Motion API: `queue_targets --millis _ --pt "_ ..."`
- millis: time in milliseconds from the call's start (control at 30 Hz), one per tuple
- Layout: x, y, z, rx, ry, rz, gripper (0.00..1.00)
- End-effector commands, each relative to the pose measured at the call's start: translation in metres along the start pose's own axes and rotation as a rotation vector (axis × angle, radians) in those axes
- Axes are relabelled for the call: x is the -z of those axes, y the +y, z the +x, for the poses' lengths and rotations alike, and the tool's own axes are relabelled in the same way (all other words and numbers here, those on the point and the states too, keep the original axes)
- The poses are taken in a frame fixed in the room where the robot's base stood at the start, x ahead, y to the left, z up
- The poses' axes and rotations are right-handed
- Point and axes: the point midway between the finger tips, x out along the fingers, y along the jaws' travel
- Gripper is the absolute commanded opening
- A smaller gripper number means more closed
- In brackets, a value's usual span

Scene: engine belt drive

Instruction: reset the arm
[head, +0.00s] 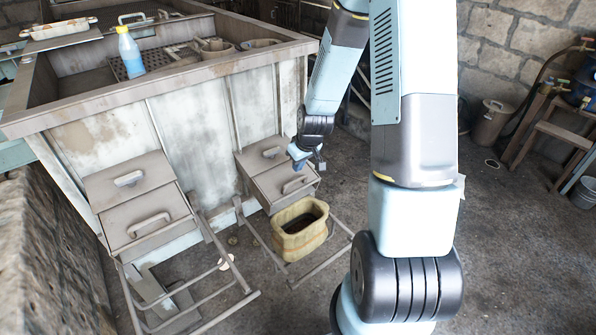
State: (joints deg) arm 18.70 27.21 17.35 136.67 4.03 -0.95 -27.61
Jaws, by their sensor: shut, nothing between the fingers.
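My arm rises along the right half of the head view, bends beyond the top edge and comes down again near the middle. My gripper (308,163) hangs at its lower end, small in the picture, in front of the right-hand handled metal box (272,153). It is shut and holds nothing. It is above and apart from the yellowish tub (300,229). I cannot tell whether it touches the box behind it.
A large weathered metal tank (195,120) with a wide rim fills the left. A blue bottle (131,54) stands on it. Another handled box (140,205) and metal rail frames (185,300) stand before it. A wooden stand (560,130) and pail (491,122) are right. Floor (510,240) is clear at lower right.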

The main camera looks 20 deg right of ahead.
Motion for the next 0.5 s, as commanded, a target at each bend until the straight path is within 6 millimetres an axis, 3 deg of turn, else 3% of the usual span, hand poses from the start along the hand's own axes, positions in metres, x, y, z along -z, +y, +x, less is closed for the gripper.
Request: queue_targets --millis 200,500 --pt "0.006 -0.003 -0.024 0.001 0.005 -0.008 0.00" --pt "0.008 -0.006 -0.035 0.004 0.003 -0.014 0.00"
